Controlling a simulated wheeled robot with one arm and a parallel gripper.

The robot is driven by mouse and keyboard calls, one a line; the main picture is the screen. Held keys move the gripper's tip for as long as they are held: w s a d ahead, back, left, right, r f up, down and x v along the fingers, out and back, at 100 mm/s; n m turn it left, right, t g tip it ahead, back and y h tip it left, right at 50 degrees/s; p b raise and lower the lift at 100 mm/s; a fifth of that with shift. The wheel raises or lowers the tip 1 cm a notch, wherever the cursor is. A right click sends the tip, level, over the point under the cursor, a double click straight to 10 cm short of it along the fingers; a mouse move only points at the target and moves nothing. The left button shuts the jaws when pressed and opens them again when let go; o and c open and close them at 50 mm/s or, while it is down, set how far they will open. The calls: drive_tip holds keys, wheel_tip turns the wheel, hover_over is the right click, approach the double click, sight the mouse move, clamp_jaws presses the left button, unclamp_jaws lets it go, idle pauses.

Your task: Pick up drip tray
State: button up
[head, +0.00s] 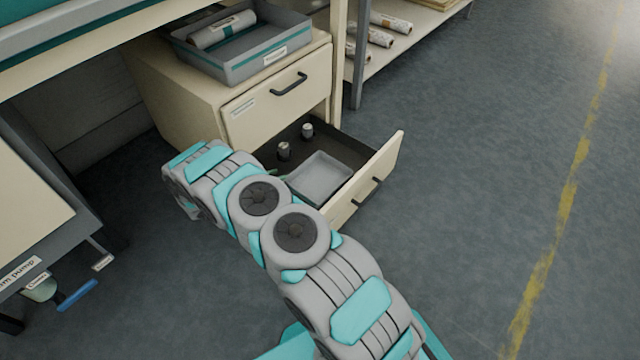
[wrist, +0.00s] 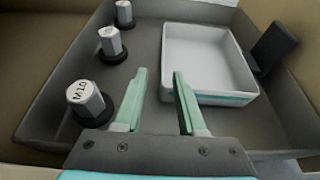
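The likely drip tray is a shallow, pale grey square tray (head: 322,176) lying in the open lower drawer (head: 382,172). In the wrist view the tray (wrist: 200,62) has a teal stripe on its near outer wall and looks empty. My gripper (wrist: 159,72) is open, its two green fingers apart with nothing between them. It is at the drawer, left of the tray in the wrist view; the right finger overlaps the tray's near left corner in the picture. I cannot tell whether they touch. In the head view my arm hides most of the gripper.
Three hexagonal metal pieces on dark bases, the nearest marked M20 (wrist: 88,97), stand left of my gripper in the drawer. A dark block (wrist: 273,48) is right of the tray. A grey bin (head: 240,66) with a roll sits on the cabinet. Open floor (head: 470,180) lies right.

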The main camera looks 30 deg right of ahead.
sight(295, 170)
drive_tip(key=x, duration=0.6)
drive_tip(key=shift+d+f, duration=0.1)
drive_tip(key=shift+d, duration=0.2)
drive_tip(key=shift+s+b+x, duration=0.2)
drive_tip(key=shift+b+x, duration=0.15)
drive_tip(key=shift+x, duration=2.35)
drive_tip(key=shift+f, duration=0.1)
clamp_jaws()
